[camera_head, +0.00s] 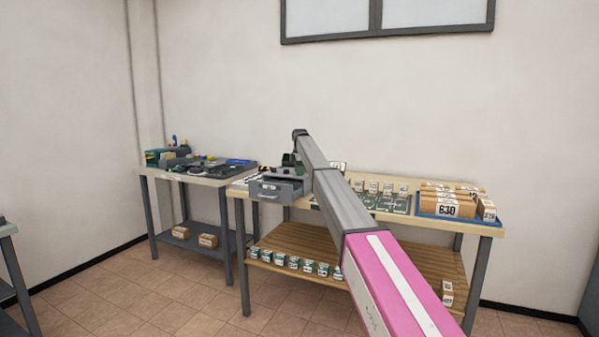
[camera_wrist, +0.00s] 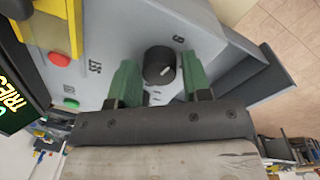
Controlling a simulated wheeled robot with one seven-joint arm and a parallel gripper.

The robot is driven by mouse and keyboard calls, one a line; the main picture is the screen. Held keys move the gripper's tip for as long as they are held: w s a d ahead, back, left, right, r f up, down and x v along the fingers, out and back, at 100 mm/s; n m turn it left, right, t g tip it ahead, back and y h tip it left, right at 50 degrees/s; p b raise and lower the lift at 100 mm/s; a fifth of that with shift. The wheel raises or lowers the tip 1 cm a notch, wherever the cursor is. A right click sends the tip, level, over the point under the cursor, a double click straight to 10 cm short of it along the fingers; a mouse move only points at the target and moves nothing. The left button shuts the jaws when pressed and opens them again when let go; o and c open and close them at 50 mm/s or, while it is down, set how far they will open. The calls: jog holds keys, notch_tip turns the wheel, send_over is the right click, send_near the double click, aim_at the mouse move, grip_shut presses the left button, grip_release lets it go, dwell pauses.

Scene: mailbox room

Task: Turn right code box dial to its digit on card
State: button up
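The dial (camera_wrist: 158,66) is a black round knob with a pale mark, on the face of a grey code box (camera_wrist: 205,45) in the wrist view. In the head view a grey box (camera_head: 275,188) stands at the left end of the middle table, partly behind my arm. I cannot make out which card bears the digit.
In the wrist view, a yellow panel (camera_wrist: 48,30) with a red button, a green button (camera_wrist: 71,103) and a dark "TRIES" display (camera_wrist: 14,95) lie to the left. In the head view, a blue tray (camera_head: 425,207) holds numbered parcels. A cluttered table (camera_head: 215,181) stands left.

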jog(key=c, duration=0.5)
